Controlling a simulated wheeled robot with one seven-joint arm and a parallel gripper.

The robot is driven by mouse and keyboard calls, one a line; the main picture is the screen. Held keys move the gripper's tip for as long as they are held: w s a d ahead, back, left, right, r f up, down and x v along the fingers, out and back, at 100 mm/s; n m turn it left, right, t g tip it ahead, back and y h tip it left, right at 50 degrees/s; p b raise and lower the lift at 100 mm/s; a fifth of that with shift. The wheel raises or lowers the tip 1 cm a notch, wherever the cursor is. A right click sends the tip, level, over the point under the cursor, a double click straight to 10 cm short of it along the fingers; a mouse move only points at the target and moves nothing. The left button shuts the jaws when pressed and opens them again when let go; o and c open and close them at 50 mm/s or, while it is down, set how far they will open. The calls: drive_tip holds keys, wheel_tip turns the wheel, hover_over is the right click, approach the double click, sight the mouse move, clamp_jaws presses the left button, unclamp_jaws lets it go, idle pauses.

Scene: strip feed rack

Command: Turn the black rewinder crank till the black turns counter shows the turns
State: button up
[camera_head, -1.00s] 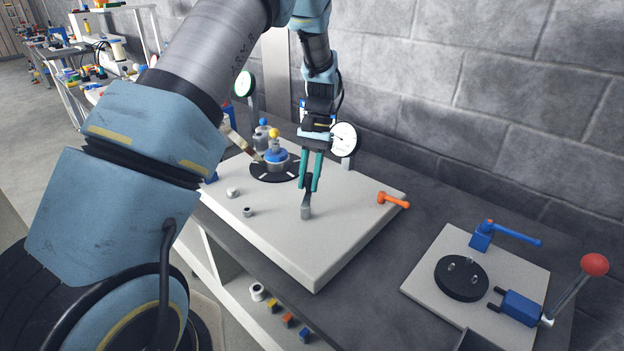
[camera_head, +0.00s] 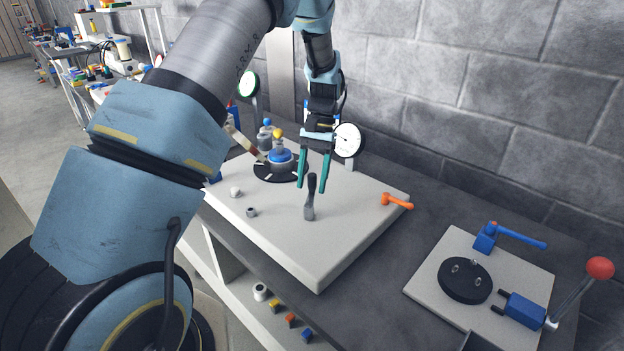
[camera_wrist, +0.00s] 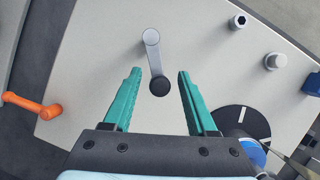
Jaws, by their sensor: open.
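The crank has a grey lower part and an upright black handle (camera_head: 311,184); it stands on the pale plate (camera_head: 345,240). The wrist view shows its grey hub at the top and the round black handle end (camera_wrist: 159,87) below. My gripper (camera_head: 313,185) is open, its green fingers spread on either side of the handle, with a gap on both sides. The fingers also show in the wrist view (camera_wrist: 159,72). A black-rimmed white dial (camera_head: 347,139), probably the turns counter, stands behind the plate; its reading is too small to tell.
A green-rimmed dial (camera_head: 249,85) stands further back. A black disc (camera_head: 272,174) with a blue-topped part is at the plate's far left. An orange lever (camera_head: 397,201) sits at the right edge.

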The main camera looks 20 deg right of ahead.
drive_tip(key=b+v, duration=0.3)
drive_tip(key=v, duration=0.7)
drive_tip(key=shift+w+r, duration=0.15)
drive_tip(key=shift+r, duration=0.2)
drive_tip(key=s+a+f+n+t+h, duration=0.1)
drive_tip(key=s+a+n+t, duration=0.15)
drive_tip(key=a, duration=0.85)
drive_tip(key=s+a+f+n+t+h, duration=0.1)
drive_tip(key=s+a+n+h, duration=0.15)
drive_tip(key=a, duration=0.95)
drive_tip(key=s+a+f+n+t, duration=0.1)
drive_tip(key=s+a, duration=0.5)
drive_tip(key=s, duration=0.1)
drive_tip(key=shift+s+f+n, duration=0.2)
drive_tip(key=shift+s+n, duration=0.15)
drive_tip(key=shift+n, duration=0.05)
drive_tip(key=shift+a+t+y, duration=0.1)
drive_tip(key=shift+t+y, duration=0.15)
idle(1.3)
